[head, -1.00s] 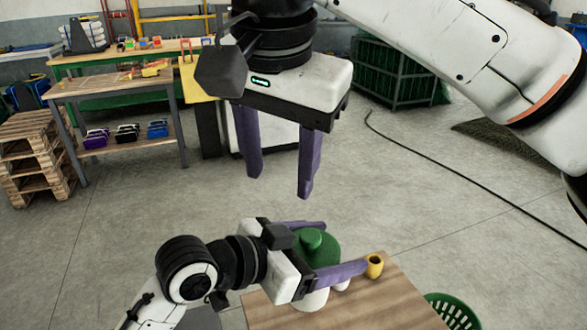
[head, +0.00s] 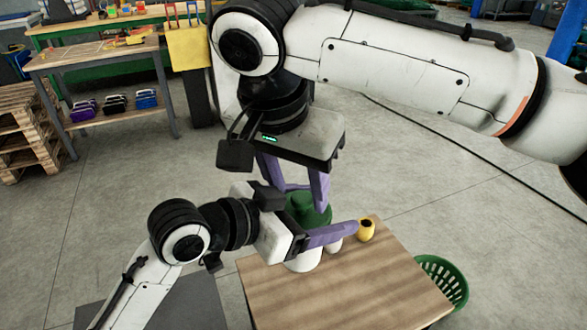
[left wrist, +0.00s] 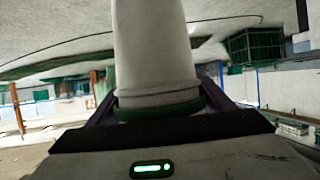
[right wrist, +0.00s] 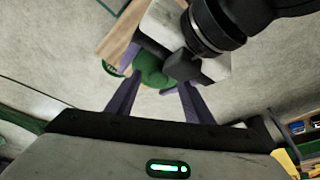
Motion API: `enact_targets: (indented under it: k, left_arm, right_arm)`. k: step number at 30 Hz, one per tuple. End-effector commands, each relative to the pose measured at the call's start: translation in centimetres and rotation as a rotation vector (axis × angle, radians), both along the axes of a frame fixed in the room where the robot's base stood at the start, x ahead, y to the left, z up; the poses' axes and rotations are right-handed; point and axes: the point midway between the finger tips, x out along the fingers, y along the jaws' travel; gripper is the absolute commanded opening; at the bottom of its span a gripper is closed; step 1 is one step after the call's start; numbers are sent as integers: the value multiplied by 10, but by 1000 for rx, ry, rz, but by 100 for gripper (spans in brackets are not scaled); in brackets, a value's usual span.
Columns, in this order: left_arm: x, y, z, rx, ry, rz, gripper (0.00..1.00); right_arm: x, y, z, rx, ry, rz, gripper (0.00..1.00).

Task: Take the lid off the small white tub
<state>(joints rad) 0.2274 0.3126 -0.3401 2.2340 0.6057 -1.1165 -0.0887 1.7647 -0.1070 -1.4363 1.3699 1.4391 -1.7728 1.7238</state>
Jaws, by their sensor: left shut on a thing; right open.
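The left wrist view shows the tub's white wall (left wrist: 157,55) between the fingers, with the green lid rim (left wrist: 160,112) by the palm. My right gripper (head: 297,196) is open and points down just above the lid. The right wrist view shows the lid (right wrist: 153,68) between its fingertips; whether they touch it I cannot tell.
A yellow cup (head: 366,230) stands on the table beside a small white object (head: 334,245), partly hidden by my left finger. A green basket (head: 443,280) is right of the table. The table's right side is clear.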

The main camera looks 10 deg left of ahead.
Motion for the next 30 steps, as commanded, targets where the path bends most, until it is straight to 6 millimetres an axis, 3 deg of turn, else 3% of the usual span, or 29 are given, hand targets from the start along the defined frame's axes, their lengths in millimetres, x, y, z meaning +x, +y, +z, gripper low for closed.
enact_targets:
  k: [11,19,30]
  left_arm:
    - [0,0,0,-1,-1,0,34]
    - [0,0,0,-1,-1,0,34]
    - [-1,-1,0,-2,0,-4,34]
  right_arm:
    - [2,-1,-6,0,1,0,47]
    - [2,-1,-5,0,1,1,2]
    - [1,2,-1,6,0,5,0]
